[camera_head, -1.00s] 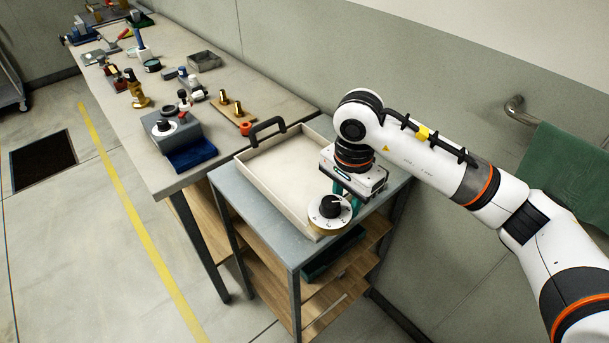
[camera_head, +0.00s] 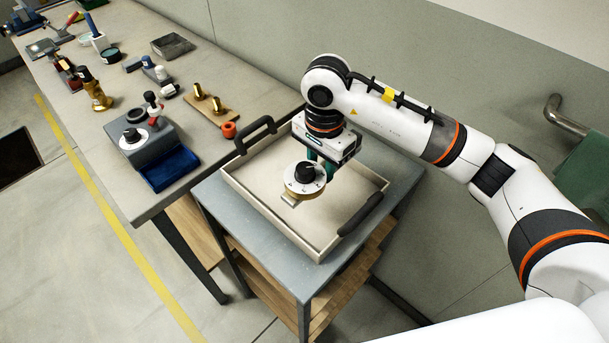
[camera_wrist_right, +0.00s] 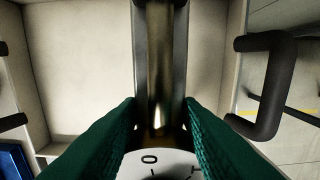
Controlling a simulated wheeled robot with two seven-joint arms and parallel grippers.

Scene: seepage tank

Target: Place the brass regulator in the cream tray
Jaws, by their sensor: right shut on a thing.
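The brass regulator (camera_head: 304,180) has a white dial with a black knob and a brass body. My right gripper (camera_head: 322,168) is shut on it and holds it over the cream tray (camera_head: 316,238). In the right wrist view the green fingers of my right gripper (camera_wrist_right: 161,118) stand on both sides of the regulator's brass part (camera_wrist_right: 160,70), with its white dial at the bottom edge. The tray shows around it in that view (camera_wrist_right: 75,70). I cannot tell whether the regulator touches the tray floor. My left gripper is not in view.
The tray has black handles at its left (camera_head: 254,134) and right (camera_head: 361,214) ends and stands on a grey trolley (camera_head: 238,215). The workbench (camera_head: 196,132) beside it carries a grey device with a blue bin (camera_head: 170,170), brass fittings on a wooden block (camera_head: 207,106) and several tools.

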